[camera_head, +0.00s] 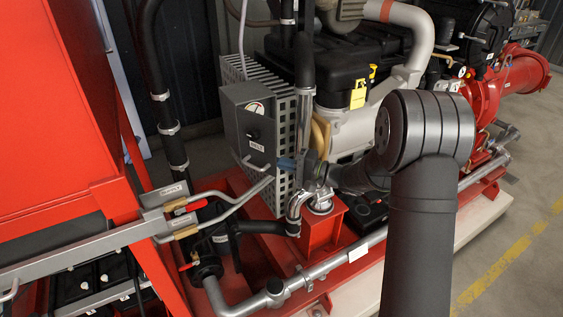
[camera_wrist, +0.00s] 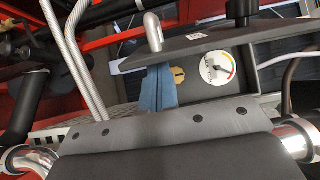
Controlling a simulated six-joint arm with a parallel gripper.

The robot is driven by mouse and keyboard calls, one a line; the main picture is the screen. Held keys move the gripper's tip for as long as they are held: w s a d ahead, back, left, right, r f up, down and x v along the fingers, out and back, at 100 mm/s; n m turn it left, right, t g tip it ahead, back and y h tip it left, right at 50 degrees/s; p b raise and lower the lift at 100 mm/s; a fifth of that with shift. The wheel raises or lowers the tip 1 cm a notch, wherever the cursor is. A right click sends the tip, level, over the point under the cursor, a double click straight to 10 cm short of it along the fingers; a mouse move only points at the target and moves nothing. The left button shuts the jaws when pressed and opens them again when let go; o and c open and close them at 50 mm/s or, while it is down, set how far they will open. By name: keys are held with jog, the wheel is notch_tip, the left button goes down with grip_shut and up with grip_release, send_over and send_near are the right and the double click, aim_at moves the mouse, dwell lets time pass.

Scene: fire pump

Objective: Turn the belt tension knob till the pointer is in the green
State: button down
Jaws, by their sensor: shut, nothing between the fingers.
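A grey control box (camera_head: 237,120) stands left of the engine. Its front carries a round dial (camera_head: 257,108), a black knob (camera_head: 255,133), a label and a bar handle (camera_head: 257,166). My gripper (camera_head: 288,164) has blue fingers, shut and empty, near the box's lower right side. In the wrist view the blue fingers (camera_wrist: 161,86) are beside a round brass piece (camera_wrist: 179,76), which they partly cover. I cannot tell whether they touch it. Right of it is a white dial (camera_wrist: 217,68) with a coloured arc at its edge; its pointer is too small to read surely.
A perforated metal guard (camera_head: 290,150) stands behind the box. Bent metal pipes (camera_head: 240,200) pass below it, and an upright black hose (camera_head: 160,90) stands to its left. The black engine cover (camera_head: 335,70) is to the right. A panel edge overhangs the dial in the wrist view.

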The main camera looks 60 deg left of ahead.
aim_at(271, 171)
jog(key=shift+s, duration=0.1)
jog(key=shift+s+d+m+t+y, duration=0.3)
jog(key=shift+m+t+y, duration=0.2)
jog(key=shift+t, duration=0.1)
jog(key=shift+s, duration=0.1)
jog(key=shift+s+d+m+t, duration=0.25)
jog(key=shift+s+m+t, duration=0.05)
jog(key=shift+t, duration=0.1)
jog(key=shift+s+d, duration=0.25)
jog(key=shift+s, duration=0.35)
jog(key=shift+s+d, duration=0.25)
jog(key=shift+s, duration=0.3)
jog(key=shift+s+d, duration=0.25)
jog(key=shift+s, duration=0.75)
